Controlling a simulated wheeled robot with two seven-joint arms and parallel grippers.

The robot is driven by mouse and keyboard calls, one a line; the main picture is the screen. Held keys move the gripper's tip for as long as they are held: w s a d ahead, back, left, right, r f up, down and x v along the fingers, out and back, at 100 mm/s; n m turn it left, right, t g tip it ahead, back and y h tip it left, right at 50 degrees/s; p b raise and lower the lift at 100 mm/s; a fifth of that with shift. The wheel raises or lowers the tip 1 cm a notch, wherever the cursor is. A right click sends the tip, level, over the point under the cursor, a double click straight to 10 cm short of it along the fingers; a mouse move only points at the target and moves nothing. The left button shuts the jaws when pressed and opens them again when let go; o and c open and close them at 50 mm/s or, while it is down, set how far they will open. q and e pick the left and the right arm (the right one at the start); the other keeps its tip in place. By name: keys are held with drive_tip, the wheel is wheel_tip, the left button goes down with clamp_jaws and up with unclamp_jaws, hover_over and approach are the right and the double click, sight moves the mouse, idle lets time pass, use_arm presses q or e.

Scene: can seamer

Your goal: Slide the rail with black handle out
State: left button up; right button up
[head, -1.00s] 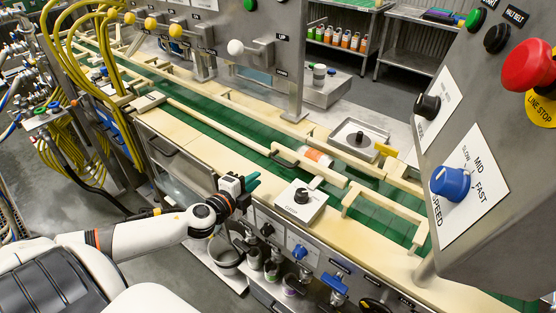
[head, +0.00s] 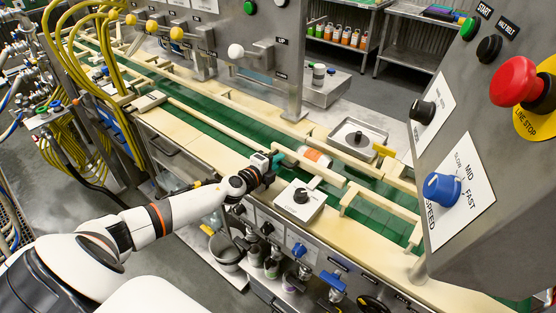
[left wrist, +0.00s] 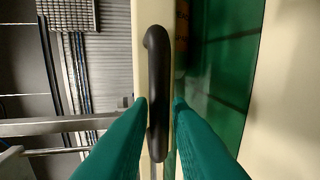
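The pale rail (head: 325,172) lies along the near side of the green belt in the head view. Its black handle (left wrist: 158,75) shows in the left wrist view as a long bar with curved ends on the cream rail (left wrist: 142,35). My left gripper (head: 276,162) is at the handle in the head view and hides most of it. In the left wrist view my left gripper's green fingers (left wrist: 160,102) are apart, one on each side of the lower part of the handle. I cannot tell whether they touch it. My right gripper is not in view.
An orange-labelled can (head: 317,157) lies on the green belt (head: 225,132) just beyond the rail. A white box with a black knob (head: 300,198) stands close to the right of my left gripper. A control panel with a red button (head: 516,84) fills the right side.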

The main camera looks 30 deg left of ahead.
use_arm(q)
drive_tip(key=shift+w+f, duration=0.1)
drive_tip(key=shift+w, duration=0.25)
clamp_jaws()
drive_tip(key=shift+s, duration=0.1)
drive_tip(key=shift+s+f, duration=0.1)
drive_tip(key=shift+s, duration=0.25)
drive_tip(key=v, duration=0.4)
drive_tip(key=shift+f, duration=0.4)
